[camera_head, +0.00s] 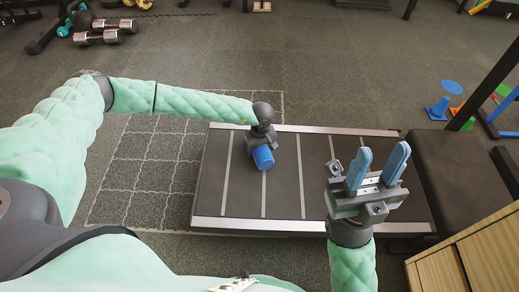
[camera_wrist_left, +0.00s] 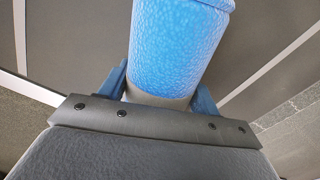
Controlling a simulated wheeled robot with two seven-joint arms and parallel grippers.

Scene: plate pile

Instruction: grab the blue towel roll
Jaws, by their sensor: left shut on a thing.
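The blue towel roll (camera_head: 263,157) shows at the end of my left arm, over the dark striped platform (camera_head: 284,208). In the left wrist view the roll (camera_wrist_left: 180,45) fills the upper middle, with a blue textured side. My left gripper (camera_wrist_left: 161,85) is shut on it, with a blue finger on each side. In the head view the left gripper's (camera_head: 262,147) fingers are mostly hidden. I cannot tell whether the roll touches the platform. My right gripper (camera_head: 378,165) is open and empty over the platform's right part, its two blue fingers apart and pointing up.
Dumbbells (camera_head: 98,36) lie at the upper left. A dark bench pad (camera_head: 457,178) and a wooden box (camera_head: 470,262) are at the right. The middle platform is clear.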

